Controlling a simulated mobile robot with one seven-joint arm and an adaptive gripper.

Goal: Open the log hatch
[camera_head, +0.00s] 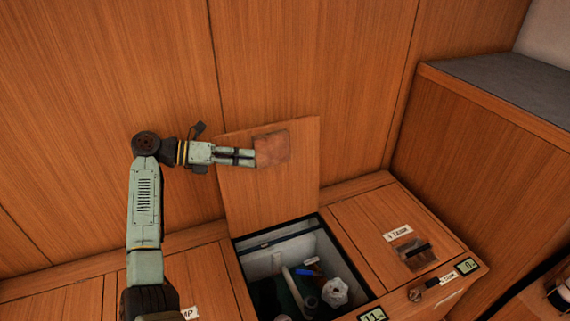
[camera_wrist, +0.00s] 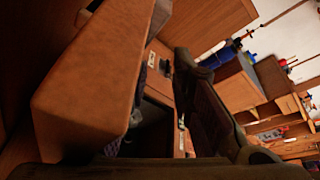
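A wooden hatch lid (camera_head: 270,195) stands raised, nearly upright and leaning back toward the wall panels. A square reddish-brown patch (camera_head: 273,148) is on its upper part. Below it is the open compartment (camera_head: 325,240). My gripper (camera_head: 252,157) reaches from the left to the patch; whether it touches is unclear. In the wrist view a thick wooden edge (camera_wrist: 100,75), apparently the lid, fills the left, and one dark finger (camera_wrist: 205,100) is to its right. The other finger is not clear, so the grip cannot be judged. No label readable as "log" shows.
The compartment holds a blue item (camera_head: 308,272), a white crumpled item (camera_head: 335,292) and a pale tube. A closed lid (camera_head: 375,225) with a patch and dark handle is at right. Small displays (camera_head: 467,266) line the front edge. A grey-topped cabinet (camera_head: 500,85) stands at far right.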

